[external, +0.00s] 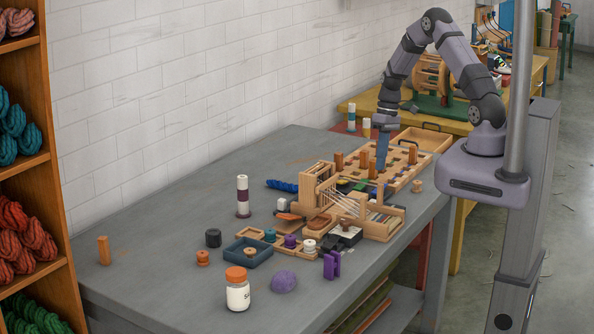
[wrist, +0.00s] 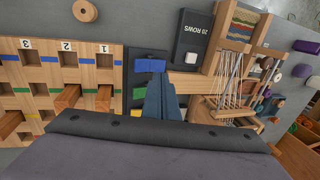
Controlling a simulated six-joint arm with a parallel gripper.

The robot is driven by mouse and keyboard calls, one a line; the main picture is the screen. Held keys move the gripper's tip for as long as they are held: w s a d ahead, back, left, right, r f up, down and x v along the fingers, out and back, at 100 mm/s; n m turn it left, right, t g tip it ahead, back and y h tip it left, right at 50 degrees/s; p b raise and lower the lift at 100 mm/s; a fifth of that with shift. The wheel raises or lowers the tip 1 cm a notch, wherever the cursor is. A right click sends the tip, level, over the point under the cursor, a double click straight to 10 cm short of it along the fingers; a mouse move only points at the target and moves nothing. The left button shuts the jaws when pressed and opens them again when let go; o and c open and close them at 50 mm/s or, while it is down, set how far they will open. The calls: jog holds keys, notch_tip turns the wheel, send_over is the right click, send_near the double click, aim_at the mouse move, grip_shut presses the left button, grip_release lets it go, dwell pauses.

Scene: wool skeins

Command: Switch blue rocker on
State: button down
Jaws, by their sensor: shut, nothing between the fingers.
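The blue rocker (wrist: 150,65) sits at the upper end of a dark switch panel (wrist: 130,72) in the wrist view, above a green rocker (wrist: 138,94) and a yellow rocker (wrist: 139,113). Whether the blue rocker is tipped on or off cannot be told. My gripper (wrist: 157,78) is shut and empty, its blue-grey fingertips just beside the blue rocker; I cannot tell if they touch it. In the external view my gripper (external: 381,168) points down by the panel, which is mostly hidden behind the wooden loom.
A numbered wooden peg board (wrist: 85,75) with upright pegs lies left of the panel in the wrist view. A black "20 ROWS" box (wrist: 193,38) and a wooden loom (wrist: 235,75) stand to the right. Jars and spools crowd the table's front; its left part is mostly clear.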

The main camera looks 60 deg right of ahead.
jog(key=a+b+v, duration=0.2)
jog(key=v, duration=0.6)
jog(key=shift+r, duration=0.15)
jog(key=s+a+f+m+g+h, duration=0.1)
jog(key=s+f+m, duration=0.2)
jog(key=s, duration=0.2)
jog(key=s+a+f+m, duration=0.1)
jog(key=s+f+m, duration=0.2)
jog(key=s, duration=0.2)
jog(key=s+a+r+n+h, duration=0.1)
jog(key=s+a+r+n, duration=0.15)
jog(key=s+a, duration=0.5)
jog(key=w+a+r+n+t, duration=0.1)
jog(key=w+a+r+n, duration=0.1)
jog(key=a, duration=0.3)
jog(key=shift+a+r+n+h, duration=0.4)
jog(key=shift+r+n, duration=0.25)
jog(key=shift+n, duration=0.1)
